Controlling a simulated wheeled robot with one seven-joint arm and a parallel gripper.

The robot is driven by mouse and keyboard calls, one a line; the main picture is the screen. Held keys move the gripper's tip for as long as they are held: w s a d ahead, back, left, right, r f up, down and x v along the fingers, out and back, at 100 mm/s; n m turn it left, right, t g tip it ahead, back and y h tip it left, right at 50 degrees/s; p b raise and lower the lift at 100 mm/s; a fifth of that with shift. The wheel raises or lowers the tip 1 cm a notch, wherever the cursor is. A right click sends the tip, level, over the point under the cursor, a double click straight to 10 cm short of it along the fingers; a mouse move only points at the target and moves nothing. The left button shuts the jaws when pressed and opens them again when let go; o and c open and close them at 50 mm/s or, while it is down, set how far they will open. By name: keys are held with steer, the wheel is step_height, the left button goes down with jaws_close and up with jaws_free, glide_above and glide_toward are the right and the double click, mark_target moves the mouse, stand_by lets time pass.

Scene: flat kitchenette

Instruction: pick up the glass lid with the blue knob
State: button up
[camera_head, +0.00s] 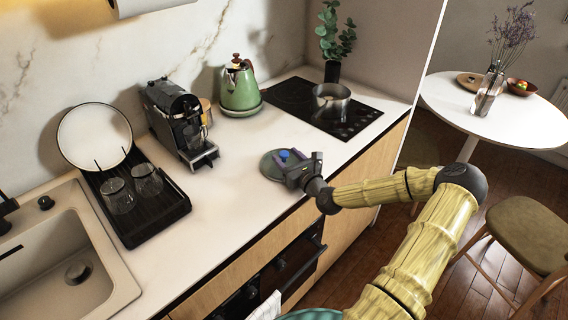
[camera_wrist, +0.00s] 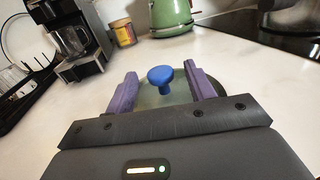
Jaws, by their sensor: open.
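The glass lid (camera_head: 270,167) lies flat on the white counter near its front edge, with its blue knob (camera_head: 284,155) upward. In the wrist view the blue knob (camera_wrist: 160,78) stands between the two purple fingers, apart from both, and part of the glass lid (camera_wrist: 150,98) shows below it. My gripper (camera_head: 291,167) is open and empty, reaching over the lid from the right in the head view. The gripper body hides much of the lid's near side in the wrist view (camera_wrist: 162,90).
Behind the lid are a green kettle (camera_head: 240,88), a coffee machine (camera_head: 180,122) and a steel pot (camera_head: 331,102) on the black hob (camera_head: 290,93). A drying rack (camera_head: 165,205) with glasses stands left. The counter around the lid is clear.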

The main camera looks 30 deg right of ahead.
mark_target(288, 164)
steer(key=c, duration=1.2)
steer(key=shift+o, duration=0.2)
step_height(288, 164, up, 10)
